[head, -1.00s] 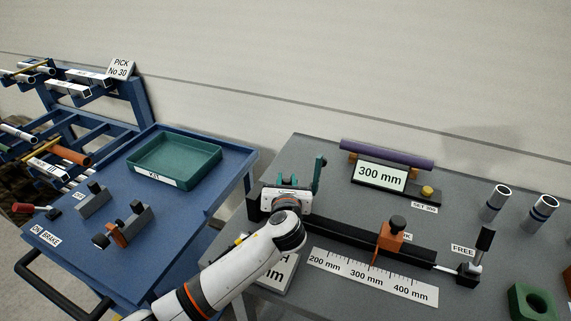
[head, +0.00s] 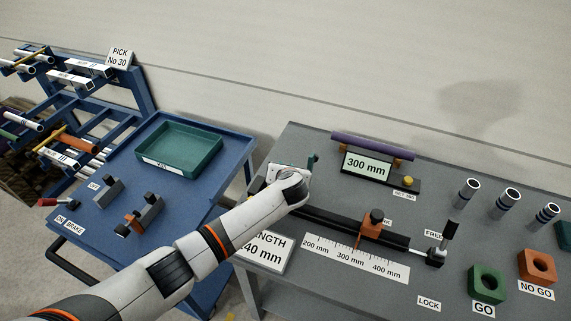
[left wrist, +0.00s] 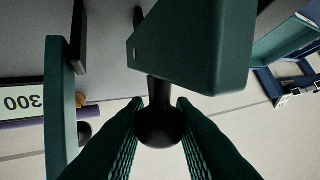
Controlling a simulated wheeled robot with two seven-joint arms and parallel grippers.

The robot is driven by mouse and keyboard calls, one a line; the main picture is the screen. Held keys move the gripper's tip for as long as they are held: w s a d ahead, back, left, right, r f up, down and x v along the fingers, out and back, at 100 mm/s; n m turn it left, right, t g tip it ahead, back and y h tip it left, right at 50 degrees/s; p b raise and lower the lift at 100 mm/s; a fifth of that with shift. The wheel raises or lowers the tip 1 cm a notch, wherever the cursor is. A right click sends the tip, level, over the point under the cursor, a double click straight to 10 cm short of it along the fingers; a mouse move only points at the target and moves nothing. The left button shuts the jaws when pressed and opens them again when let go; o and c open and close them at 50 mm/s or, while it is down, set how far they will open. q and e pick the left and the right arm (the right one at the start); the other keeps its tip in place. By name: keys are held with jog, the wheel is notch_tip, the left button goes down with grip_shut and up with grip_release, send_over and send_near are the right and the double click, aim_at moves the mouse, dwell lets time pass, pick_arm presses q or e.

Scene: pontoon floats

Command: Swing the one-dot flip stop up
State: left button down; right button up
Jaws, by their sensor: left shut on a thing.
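My left gripper (left wrist: 160,135) is shut on a black ball knob (left wrist: 160,122), with one finger on each side of it. A short black stem joins the knob to a dark green block (left wrist: 195,45), which looks like a flip stop. My wrist hides the held stop there. My right gripper is out of view.
An orange slider (head: 371,226) sits on the rail above a ruler plate (head: 356,259). A lever (head: 447,235) stands at the rail's right end. A 300 mm display (head: 367,165) is behind. The blue cart (head: 100,216) with a green tray (head: 178,168) stands left.

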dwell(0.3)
pick_arm(q)
jog(key=c, duration=1.3)
grip_release()
jog(key=v, duration=1.2)
jog(key=shift+b, duration=0.4)
